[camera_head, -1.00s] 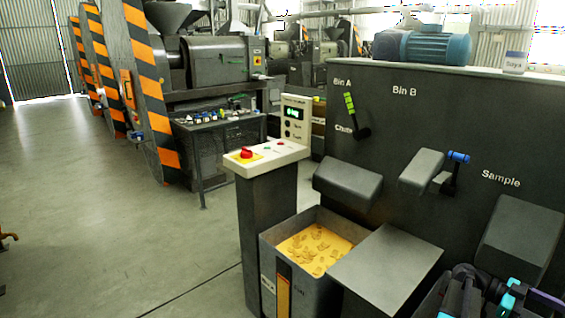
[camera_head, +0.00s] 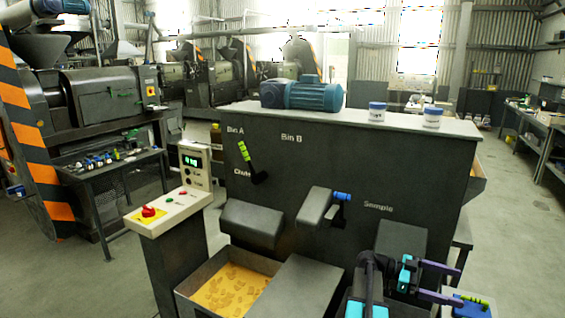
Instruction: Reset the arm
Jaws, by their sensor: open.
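My arm (camera_head: 370,275) shows at the bottom right of the head view, in front of the machine's Sample side. My gripper (camera_head: 458,285) points right, with its two purple fingers apart and nothing visible between them. A blue item with a green grip (camera_head: 474,302) shows beside the lower fingertip; I cannot tell whether they touch.
The dark machine (camera_head: 290,160) fills the middle. A bin of yellow flakes (camera_head: 230,290) stands below its chute, beside a control panel with a red button (camera_head: 148,212). Two white jars (camera_head: 377,112) (camera_head: 432,117) stand on top. Open floor lies right.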

